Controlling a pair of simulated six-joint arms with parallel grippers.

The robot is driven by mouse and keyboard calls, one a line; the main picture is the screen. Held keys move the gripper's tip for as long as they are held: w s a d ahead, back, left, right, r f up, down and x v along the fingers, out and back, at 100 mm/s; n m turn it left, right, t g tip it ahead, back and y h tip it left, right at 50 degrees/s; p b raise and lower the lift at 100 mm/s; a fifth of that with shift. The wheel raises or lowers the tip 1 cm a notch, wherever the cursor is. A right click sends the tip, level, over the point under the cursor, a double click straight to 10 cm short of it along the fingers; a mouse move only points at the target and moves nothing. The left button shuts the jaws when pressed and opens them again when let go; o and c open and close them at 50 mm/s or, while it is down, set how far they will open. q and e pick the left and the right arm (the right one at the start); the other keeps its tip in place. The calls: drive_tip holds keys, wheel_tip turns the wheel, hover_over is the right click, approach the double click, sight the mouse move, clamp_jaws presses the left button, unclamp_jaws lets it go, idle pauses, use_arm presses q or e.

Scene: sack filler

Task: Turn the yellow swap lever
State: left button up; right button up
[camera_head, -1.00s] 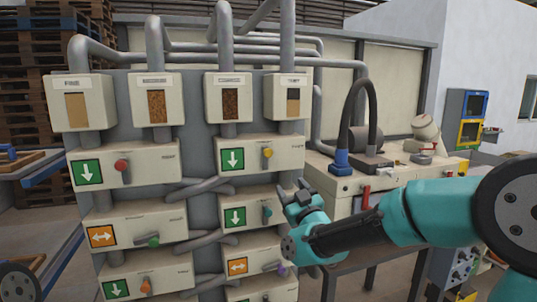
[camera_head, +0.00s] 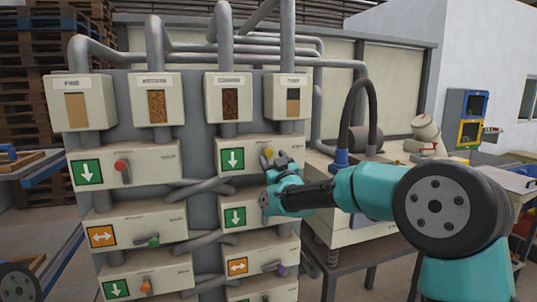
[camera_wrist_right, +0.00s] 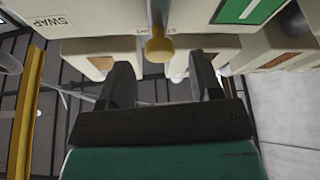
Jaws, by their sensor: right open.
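The yellow swap lever (camera_head: 267,152) is on the upper right valve box (camera_head: 240,143), beside a green sign with a white down arrow. In the right wrist view the yellow lever (camera_wrist_right: 159,46) hangs between and just beyond the fingertips, near a "SWAP" label (camera_wrist_right: 50,21). My right gripper (camera_head: 278,158) is at the front of that box, close to the lever and partly covering its lower part. In the right wrist view the gripper (camera_wrist_right: 162,75) is open with nothing between its fingers; whether it touches the lever I cannot tell. My left gripper is not in view.
Other valve boxes carry a red lever (camera_head: 121,165), a green lever (camera_head: 150,241), an orange lever (camera_head: 146,286) and a purple lever (camera_head: 280,270). Grey pipes (camera_head: 205,189) run between boxes. A bench with a black hose (camera_head: 362,100) stands to the right.

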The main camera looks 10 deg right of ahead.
sight(269, 154)
drive_tip(key=shift+x, duration=1.95)
clamp_jaws()
